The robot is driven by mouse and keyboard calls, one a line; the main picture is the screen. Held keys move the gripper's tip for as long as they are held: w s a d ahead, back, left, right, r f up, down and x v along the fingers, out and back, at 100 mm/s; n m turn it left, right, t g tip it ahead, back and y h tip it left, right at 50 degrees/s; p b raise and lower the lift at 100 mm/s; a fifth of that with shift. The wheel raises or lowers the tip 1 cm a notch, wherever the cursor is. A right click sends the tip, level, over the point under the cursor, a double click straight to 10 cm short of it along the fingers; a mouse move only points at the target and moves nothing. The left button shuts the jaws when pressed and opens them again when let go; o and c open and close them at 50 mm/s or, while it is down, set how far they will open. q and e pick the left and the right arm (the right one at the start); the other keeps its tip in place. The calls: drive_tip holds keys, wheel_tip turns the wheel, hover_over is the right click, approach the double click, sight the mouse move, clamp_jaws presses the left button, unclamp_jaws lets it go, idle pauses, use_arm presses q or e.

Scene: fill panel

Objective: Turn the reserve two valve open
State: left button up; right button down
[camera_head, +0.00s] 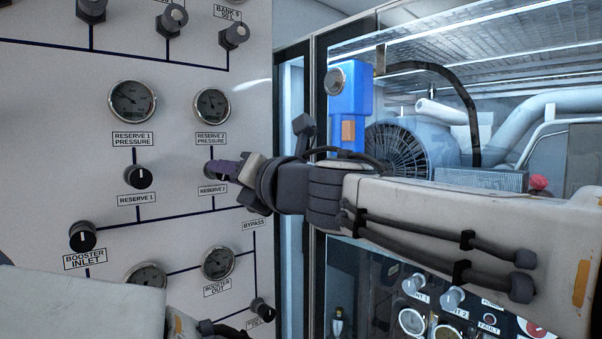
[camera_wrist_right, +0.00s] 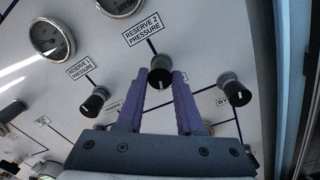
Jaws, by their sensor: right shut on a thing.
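The Reserve 2 valve is a small black knob (camera_head: 209,168) on the white panel, above the "RESERVE 2" label and below the Reserve 2 pressure gauge (camera_head: 211,105). In the head view it is partly hidden by my right gripper (camera_head: 222,170), which reaches in from the right. In the right wrist view the knob (camera_wrist_right: 160,79) sits between the two purple fingertips of my right gripper (camera_wrist_right: 160,84), which is shut on it. A short light mark shows on the knob's face. My left arm shows at the lower left; its gripper is not in view.
The Reserve 1 knob (camera_head: 140,176) is to the left, and the Booster Inlet knob (camera_head: 83,236) lower left. The Bypass knob (camera_wrist_right: 234,90) is close on the right in the wrist view. A glass-fronted cabinet with a blue unit (camera_head: 350,90) stands right of the panel.

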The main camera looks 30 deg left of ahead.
drive_tip(key=shift+f, duration=0.1)
drive_tip(key=c, duration=0.5)
unclamp_jaws()
drive_tip(key=shift+c, duration=0.2)
drive_tip(key=shift+d, duration=0.1)
drive_tip(key=b+v, duration=0.2)
drive_tip(key=v, duration=0.8)
drive_tip(key=shift+s+d, duration=0.1)
